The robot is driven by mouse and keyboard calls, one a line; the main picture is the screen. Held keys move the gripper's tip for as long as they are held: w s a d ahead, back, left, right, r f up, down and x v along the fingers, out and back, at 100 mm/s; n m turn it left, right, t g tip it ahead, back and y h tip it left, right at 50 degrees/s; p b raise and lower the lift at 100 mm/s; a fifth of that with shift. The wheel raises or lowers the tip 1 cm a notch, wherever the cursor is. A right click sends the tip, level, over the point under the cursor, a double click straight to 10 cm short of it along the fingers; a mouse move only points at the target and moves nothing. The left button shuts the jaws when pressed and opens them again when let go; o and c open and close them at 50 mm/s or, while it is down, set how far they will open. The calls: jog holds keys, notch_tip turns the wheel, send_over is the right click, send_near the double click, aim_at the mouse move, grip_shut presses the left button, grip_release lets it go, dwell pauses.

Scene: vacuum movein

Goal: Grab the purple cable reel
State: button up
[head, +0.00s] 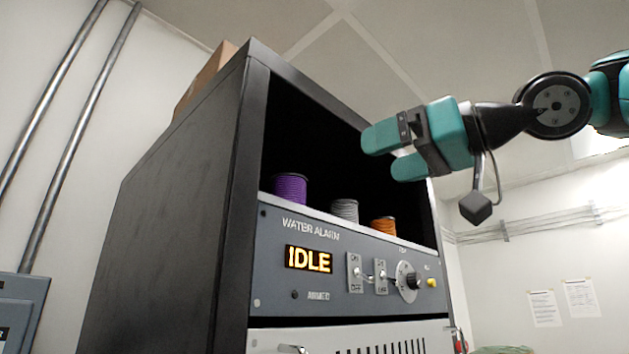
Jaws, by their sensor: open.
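The purple cable reel (290,187) stands upright at the left end of an open shelf (352,217) in a black cabinet; its lower part is hidden by the shelf edge. My gripper (380,153), teal and black, comes in from the right at the upper right of the shelf opening. It is open and empty, its fingers pointing left. It is above and to the right of the purple reel, clear of it.
A grey reel (344,210) and an orange reel (384,227) stand to the right of the purple one. Below the shelf is a water alarm panel (325,285) with switches and a dial. The cabinet's left wall (190,190) bounds the shelf. A cardboard box (206,78) sits on top.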

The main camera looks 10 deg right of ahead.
aim_at(302, 183)
jog(key=p+x, duration=0.4)
jog(key=x, duration=1.1)
jog(key=shift+a+r, duration=0.1)
jog(key=shift+w+a+p, duration=0.45)
jog(key=shift+w, duration=0.1)
jog(key=c, duration=1)
